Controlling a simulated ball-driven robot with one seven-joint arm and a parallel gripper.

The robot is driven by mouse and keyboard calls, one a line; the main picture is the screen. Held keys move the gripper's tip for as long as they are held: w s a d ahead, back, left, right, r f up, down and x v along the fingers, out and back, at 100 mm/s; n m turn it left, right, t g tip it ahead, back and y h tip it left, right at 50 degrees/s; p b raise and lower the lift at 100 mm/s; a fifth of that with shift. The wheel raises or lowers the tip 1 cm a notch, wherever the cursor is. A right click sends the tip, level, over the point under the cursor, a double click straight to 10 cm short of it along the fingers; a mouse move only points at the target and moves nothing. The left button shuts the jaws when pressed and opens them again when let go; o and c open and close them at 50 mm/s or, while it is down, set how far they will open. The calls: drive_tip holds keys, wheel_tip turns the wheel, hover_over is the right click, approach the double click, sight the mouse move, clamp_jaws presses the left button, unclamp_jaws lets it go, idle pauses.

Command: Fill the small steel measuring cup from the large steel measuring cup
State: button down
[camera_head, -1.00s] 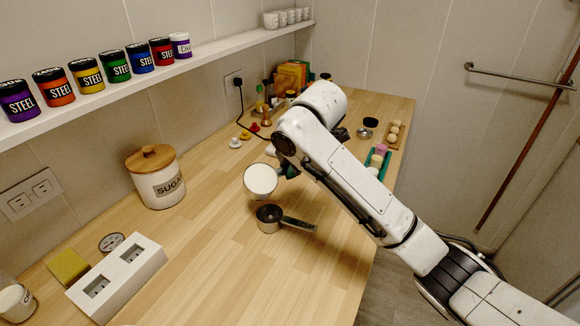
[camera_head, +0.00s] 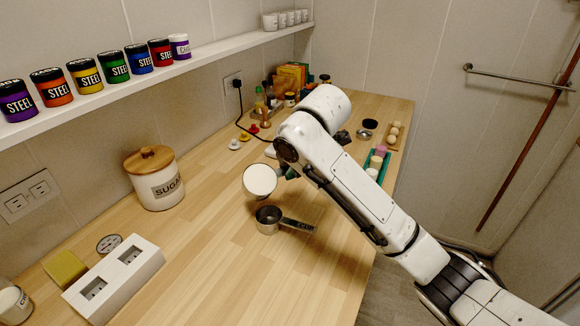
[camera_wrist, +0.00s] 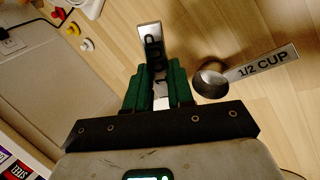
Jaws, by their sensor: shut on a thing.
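The large steel measuring cup (camera_head: 249,195) is full of a white substance and is held up off the counter, its mouth facing the head camera. My gripper (camera_head: 287,173) is shut on its handle. In the wrist view my green fingers (camera_wrist: 157,75) clamp the marked handle (camera_wrist: 150,38); the large cup's bowl is not clearly seen there. The small steel measuring cup (camera_head: 268,220) stands upright on the counter, just below the large cup in the head view, its handle pointing right. It looks grey and empty inside. The wrist view shows its bowl (camera_wrist: 211,79) and "1/2 CUP" handle (camera_wrist: 262,66).
A sugar canister (camera_head: 154,180) stands left by the wall. A white block with two recesses (camera_head: 116,277) and a yellow sponge (camera_head: 65,268) lie front left. Bottles and boxes (camera_head: 291,76) crowd the back. Bare counter surrounds the small cup in front.

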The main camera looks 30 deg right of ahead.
drive_tip(key=shift+f+b, duration=0.1)
drive_tip(key=shift+b, duration=0.25)
drive_tip(key=shift+s+t, duration=0.1)
drive_tip(key=shift+t, duration=0.2)
drive_tip(key=shift+s+t+b, duration=0.15)
drive_tip(key=shift+t+b, duration=0.35)
drive_tip(key=shift+b, duration=0.4)
idle(0.5)
drive_tip(key=shift+s+t+b, duration=0.1)
drive_tip(key=shift+t+b, duration=0.2)
drive_tip(key=shift+b, duration=0.1)
idle(0.5)
drive_tip(key=shift+s+t+b, duration=0.1)
drive_tip(key=shift+t+b, duration=0.3)
drive_tip(key=shift+b, duration=0.25)
idle(0.6)
drive_tip(key=shift+s+f+t+b, duration=0.2)
drive_tip(key=shift+t+b, duration=0.3)
drive_tip(key=shift+b, duration=0.65)
idle(0.6)
drive_tip(key=shift+r, duration=0.1)
drive_tip(key=shift+s+f+t+b, duration=0.1)
drive_tip(key=shift+f+t+b, duration=0.15)
drive_tip(key=shift+b, duration=0.35)
idle(0.4)
